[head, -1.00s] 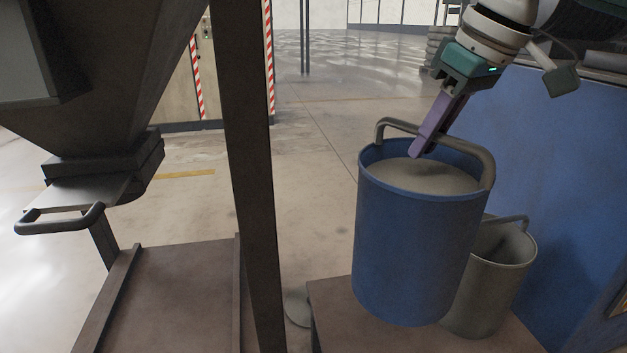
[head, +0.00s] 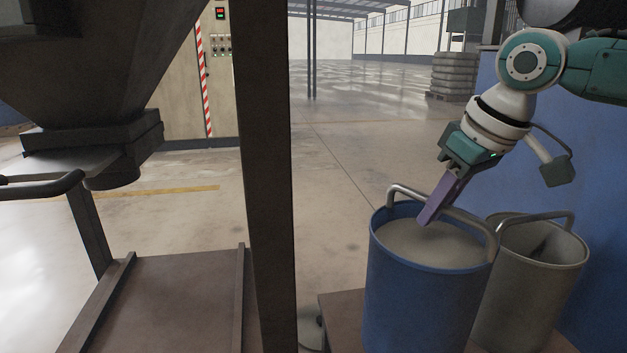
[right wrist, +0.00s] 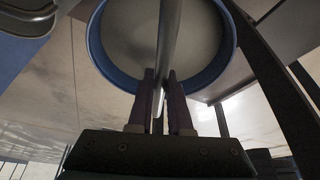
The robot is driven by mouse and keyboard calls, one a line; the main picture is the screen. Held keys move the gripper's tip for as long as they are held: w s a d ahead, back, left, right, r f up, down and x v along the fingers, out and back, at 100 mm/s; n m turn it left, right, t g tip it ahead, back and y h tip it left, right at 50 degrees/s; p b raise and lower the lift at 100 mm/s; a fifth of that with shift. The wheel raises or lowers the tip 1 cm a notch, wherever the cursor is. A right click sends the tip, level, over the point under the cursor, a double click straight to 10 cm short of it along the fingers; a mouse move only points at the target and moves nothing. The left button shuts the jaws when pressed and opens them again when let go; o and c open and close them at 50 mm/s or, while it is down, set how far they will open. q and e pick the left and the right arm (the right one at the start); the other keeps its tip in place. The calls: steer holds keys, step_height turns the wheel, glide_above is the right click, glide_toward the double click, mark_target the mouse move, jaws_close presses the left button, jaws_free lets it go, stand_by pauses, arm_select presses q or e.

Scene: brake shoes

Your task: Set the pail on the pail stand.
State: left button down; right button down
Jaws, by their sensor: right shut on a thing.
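The blue pail (head: 420,310), filled near its rim with grey material, is upright at the lower right of the head view. My right gripper (head: 428,218) is shut on its grey bail handle (head: 402,192). In the right wrist view, the purple fingers (right wrist: 159,82) close on the handle bar (right wrist: 169,35) above the pail's contents. A low brown stand (head: 343,312) shows below and beside the pail. The pail's bottom is out of frame, so I cannot tell whether it touches the stand. My left gripper is not in view.
A grey pail (head: 525,305) with a raised handle is close on the blue pail's right. A dark post (head: 268,200) stands to the left. Beyond it, a hopper (head: 95,135) hangs over a brown railed platform (head: 185,300). A blue panel (head: 600,190) is at the right.

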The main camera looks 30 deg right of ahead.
step_height(320, 180, down, 6)
steer(key=b, duration=0.3)
steer(key=shift+w+f, duration=0.15)
steer(key=shift+f, duration=0.05)
steer(key=c, duration=1.2)
jaws_free()
steer(key=shift+f, duration=0.2)
steer(key=o, duration=0.4)
steer(key=shift+d, duration=0.1)
steer(key=shift+c, duration=0.2)
